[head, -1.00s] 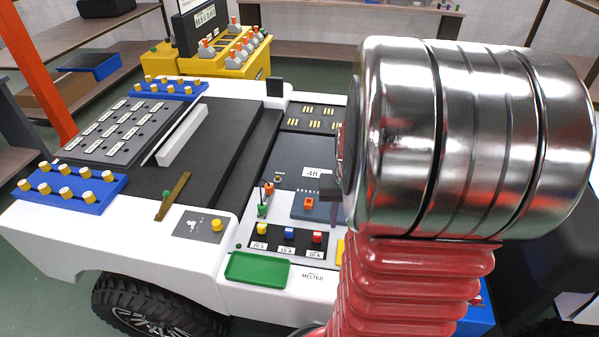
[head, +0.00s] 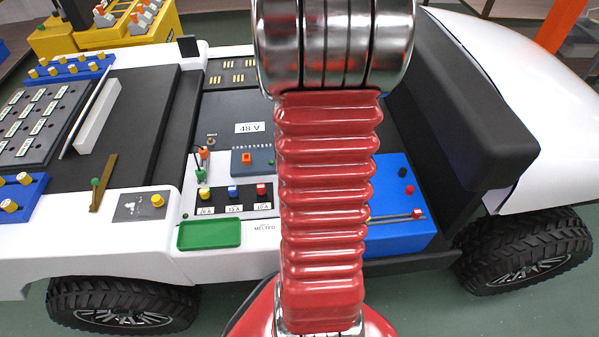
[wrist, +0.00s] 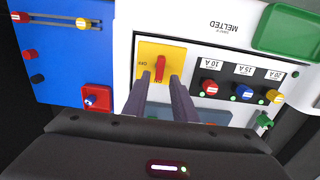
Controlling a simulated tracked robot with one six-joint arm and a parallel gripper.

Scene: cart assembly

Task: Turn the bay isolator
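The bay isolator is a yellow plate (wrist: 173,51) with a red handle (wrist: 160,67) in the wrist view, with OFF lettered on its left side. The handle lies roughly upright in that picture. My gripper (wrist: 159,79) is open, its two dark fingers on either side of the handle's lower end. No contact between fingers and handle can be made out, and the depth between them is unclear. In the head view my red ribbed arm hides the isolator and my gripper.
Red, blue and yellow fuse knobs (wrist: 242,92) sit right of the isolator. A green tray (wrist: 287,30) and a blue panel (wrist: 62,45) with a slider and a red block (wrist: 96,98) flank it. A black seat (head: 455,100) stands right in the head view.

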